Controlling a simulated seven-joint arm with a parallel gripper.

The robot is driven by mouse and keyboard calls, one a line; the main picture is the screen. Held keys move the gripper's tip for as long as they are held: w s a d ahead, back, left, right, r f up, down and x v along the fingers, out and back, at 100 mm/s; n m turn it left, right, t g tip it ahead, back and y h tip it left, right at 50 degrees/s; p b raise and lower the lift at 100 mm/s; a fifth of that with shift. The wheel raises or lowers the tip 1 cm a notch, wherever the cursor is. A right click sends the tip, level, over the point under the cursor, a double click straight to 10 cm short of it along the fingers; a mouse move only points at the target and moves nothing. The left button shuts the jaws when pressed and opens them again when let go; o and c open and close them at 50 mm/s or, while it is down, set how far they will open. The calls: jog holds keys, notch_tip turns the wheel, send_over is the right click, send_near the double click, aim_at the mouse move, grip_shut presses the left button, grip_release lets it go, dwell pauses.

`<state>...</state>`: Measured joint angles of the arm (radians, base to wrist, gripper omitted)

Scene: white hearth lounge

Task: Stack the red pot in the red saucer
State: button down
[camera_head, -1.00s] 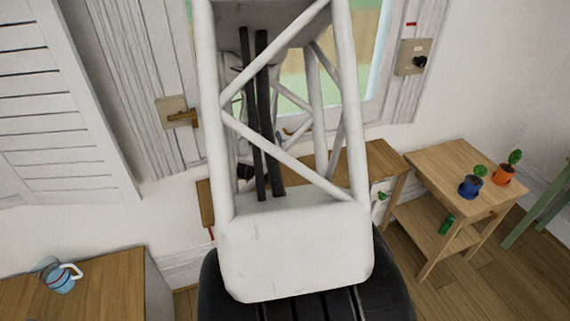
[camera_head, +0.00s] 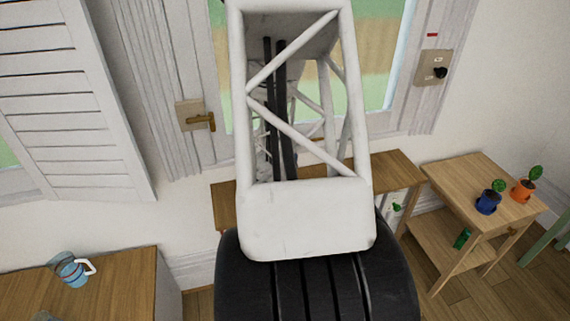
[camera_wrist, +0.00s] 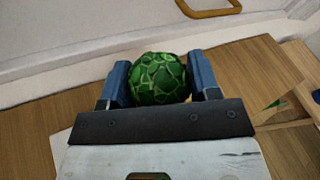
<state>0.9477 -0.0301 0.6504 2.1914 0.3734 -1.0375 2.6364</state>
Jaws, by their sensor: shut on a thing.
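My gripper (camera_wrist: 159,62) shows in the wrist view with its two blue-grey fingers on either side of a round, patterned green plant (camera_wrist: 158,84). It is shut on what it holds. Any pot under the plant is hidden, so I cannot tell its colour. In the head view my own arm hides the gripper. An orange-red pot with a green cactus (camera_head: 522,190) stands at the right on a small wooden side table (camera_head: 470,165). I cannot make out a red saucer in either view.
A blue pot with a cactus (camera_head: 488,203) stands beside the orange-red one. A green object (camera_head: 462,238) is on the shelf below. A wooden-topped cabinet (camera_head: 395,170) stands under the window. A blue-and-white mug (camera_head: 72,268) stands on the left cabinet (camera_head: 120,280).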

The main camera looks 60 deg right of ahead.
jog(key=shift+f, duration=1.45)
jog(key=shift+c, duration=1.7)
grip_release()
jog(key=shift+a, duration=0.1)
jog(key=shift+v, duration=0.75)
jog(key=v, duration=1)
jog(key=shift+a, duration=0.2)
